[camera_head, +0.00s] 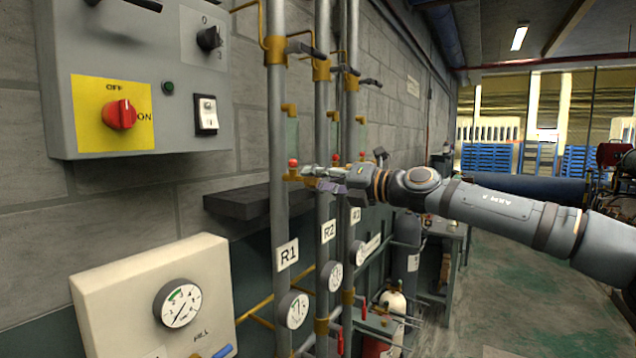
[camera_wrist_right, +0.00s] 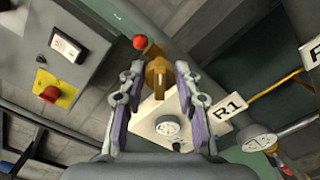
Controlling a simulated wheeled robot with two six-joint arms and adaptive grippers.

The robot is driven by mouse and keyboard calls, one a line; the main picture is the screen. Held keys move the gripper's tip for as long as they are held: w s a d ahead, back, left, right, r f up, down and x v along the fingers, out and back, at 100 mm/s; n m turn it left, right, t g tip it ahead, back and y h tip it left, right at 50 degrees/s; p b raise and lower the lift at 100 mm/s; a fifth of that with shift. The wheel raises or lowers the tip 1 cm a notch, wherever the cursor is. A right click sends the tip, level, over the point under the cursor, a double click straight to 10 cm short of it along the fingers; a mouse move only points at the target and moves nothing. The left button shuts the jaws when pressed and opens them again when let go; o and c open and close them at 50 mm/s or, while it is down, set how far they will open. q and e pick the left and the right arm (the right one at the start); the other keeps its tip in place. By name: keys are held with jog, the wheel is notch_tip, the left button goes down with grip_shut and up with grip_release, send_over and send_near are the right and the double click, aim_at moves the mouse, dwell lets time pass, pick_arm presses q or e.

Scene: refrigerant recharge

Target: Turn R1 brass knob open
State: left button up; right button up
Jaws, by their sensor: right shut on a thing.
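The R1 pipe (camera_head: 280,215) stands upright and carries a white R1 label (camera_head: 287,255). The R1 brass knob (camera_wrist_right: 156,72) shows between my right fingertips in the wrist view, with a red ball (camera_wrist_right: 140,42) beside it. In the head view the brass part on the R1 pipe (camera_head: 292,177) is small, under a red tip (camera_head: 293,162), and my fingers partly hide it. My right gripper (camera_head: 312,174) reaches in from the right and is shut on the knob; it also shows in the wrist view (camera_wrist_right: 157,80). My left gripper is not in view.
Pipes R2 (camera_head: 328,215) and R3 (camera_head: 352,190) stand close behind R1. A grey control box (camera_head: 180,50) with a red switch (camera_head: 120,114) is on the wall at left. A cream gauge box (camera_head: 110,310) is below it. A dark shelf (camera_head: 240,201) lies behind the pipes.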

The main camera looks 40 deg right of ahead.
jog(key=m+b, duration=0.1)
jog(key=m, duration=0.3)
jog(key=shift+d+m, duration=0.1)
jog(key=shift+m, duration=0.2)
jog(key=shift+m+b, duration=0.3)
jog(key=shift+m, duration=1.6)
jog(key=o, duration=1.1)
jog(key=shift+f, duration=0.1)
